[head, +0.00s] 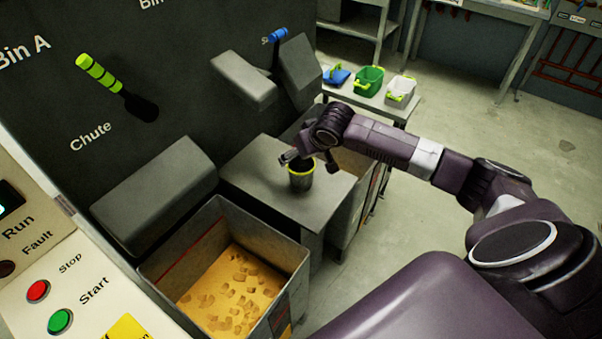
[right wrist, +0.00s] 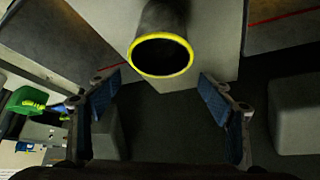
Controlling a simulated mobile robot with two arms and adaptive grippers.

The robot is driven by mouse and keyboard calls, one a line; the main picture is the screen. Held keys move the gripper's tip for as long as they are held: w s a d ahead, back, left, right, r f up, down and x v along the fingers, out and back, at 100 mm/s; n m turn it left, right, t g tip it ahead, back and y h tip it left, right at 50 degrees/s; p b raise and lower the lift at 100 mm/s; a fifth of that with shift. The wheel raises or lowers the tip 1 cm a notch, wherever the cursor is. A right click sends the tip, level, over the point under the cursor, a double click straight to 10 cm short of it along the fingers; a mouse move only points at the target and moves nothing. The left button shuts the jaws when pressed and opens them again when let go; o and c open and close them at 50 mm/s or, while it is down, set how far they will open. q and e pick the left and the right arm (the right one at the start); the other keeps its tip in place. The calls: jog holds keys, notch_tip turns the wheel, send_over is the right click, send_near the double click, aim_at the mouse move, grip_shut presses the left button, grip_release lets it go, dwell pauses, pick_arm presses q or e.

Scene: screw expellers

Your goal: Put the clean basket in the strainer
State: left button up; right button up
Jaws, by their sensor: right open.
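A dark cylindrical basket (head: 300,180) with a yellow rim stands upright on a grey metal block in the head view. In the right wrist view the same basket (right wrist: 160,55) shows its open, dark mouth at the top centre. My right gripper (head: 298,156) is over the basket's rim in the head view. Its two fingers (right wrist: 160,88) are spread wide with nothing between the pads in the right wrist view; the basket is beyond them. I cannot clearly make out a separate strainer. My left gripper is not in view.
An open bin (head: 300,262) holding yellow crumbly material stands below the block. Grey housings (head: 155,195) project from the dark machine wall. A control panel (head: 75,275) is at lower left. A back table holds a green basket (head: 369,80) and a white basket (head: 401,88).

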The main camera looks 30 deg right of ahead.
aim_at(301, 165)
jog(key=shift+w+f+n+g+y+p, duration=0.2)
jog(key=shift+f+g, duration=0.4)
jog(key=shift+f, duration=0.75)
jog(key=shift+s+f+n+g+y+p, duration=0.1)
jog(key=shift+f+n+g+p, duration=0.35)
jog(key=shift+f, duration=0.85)
jog(key=shift+c, duration=0.5)
jog(key=shift+r, duration=0.1)
jog(key=c, duration=1.4)
jog(key=shift+o, duration=0.2)
